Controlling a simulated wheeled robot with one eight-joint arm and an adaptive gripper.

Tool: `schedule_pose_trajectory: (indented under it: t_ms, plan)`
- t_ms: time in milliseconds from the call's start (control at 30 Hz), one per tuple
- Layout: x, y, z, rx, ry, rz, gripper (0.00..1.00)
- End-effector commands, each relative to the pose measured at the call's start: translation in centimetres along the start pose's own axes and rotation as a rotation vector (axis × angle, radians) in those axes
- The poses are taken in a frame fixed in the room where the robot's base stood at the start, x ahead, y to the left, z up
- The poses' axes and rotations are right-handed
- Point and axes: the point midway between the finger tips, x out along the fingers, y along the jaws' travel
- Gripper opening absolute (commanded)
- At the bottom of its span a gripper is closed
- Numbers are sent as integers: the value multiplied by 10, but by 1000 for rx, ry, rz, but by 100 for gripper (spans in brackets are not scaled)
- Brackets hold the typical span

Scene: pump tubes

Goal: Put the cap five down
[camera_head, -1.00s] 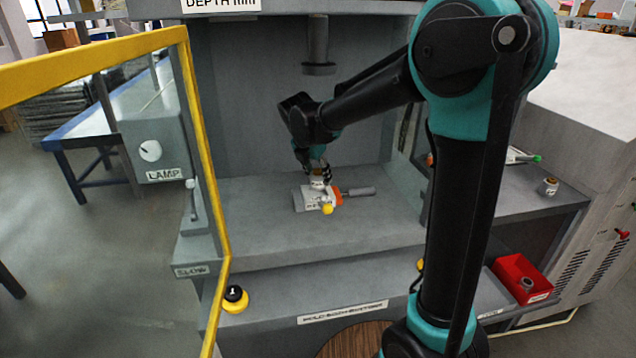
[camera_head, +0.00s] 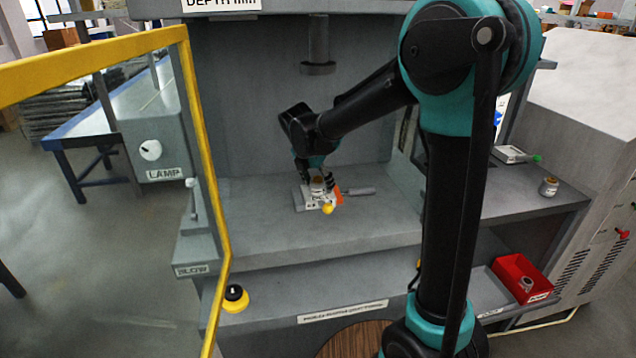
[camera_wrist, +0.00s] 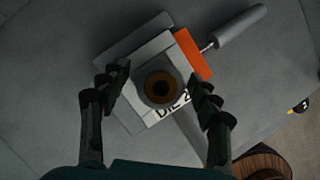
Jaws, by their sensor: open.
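A round piece with a brown ring and dark centre, which may be the cap (camera_wrist: 160,88), sits upright on a pale block marked "DIE 2" (camera_wrist: 150,52) in the wrist view. I cannot read a five on it. The block has an orange part (camera_wrist: 193,55) and a grey handle (camera_wrist: 240,27). My gripper (camera_wrist: 160,96) is open, with one finger on each side of the round piece and gaps between. In the head view, my gripper (camera_head: 318,181) is low over the block (camera_head: 304,199), which stands on the grey press bed; the fingers partly hide the round piece.
A press ram (camera_head: 318,50) hangs above and behind my gripper. A yellow-framed guard (camera_head: 205,180) stands at the left. A yellow ball knob (camera_head: 327,209) is in front of the block. A red bin (camera_head: 521,279) and a small jar (camera_head: 549,187) are at the right.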

Motion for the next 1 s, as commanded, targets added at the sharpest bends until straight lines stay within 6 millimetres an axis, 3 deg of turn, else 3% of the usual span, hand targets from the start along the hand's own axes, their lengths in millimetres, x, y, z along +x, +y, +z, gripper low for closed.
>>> schedule_pose_trajectory:
  t_ms: [167, 633, 800, 1000]
  plan:
    - [-14, 0, 1, -1, 0, 0, 63]
    - [-102, 0, 0, -1, 0, 1, 63]
    - [-118, 0, 0, -1, 0, 0, 63]
    - [-122, 0, 0, 0, 0, 0, 63]
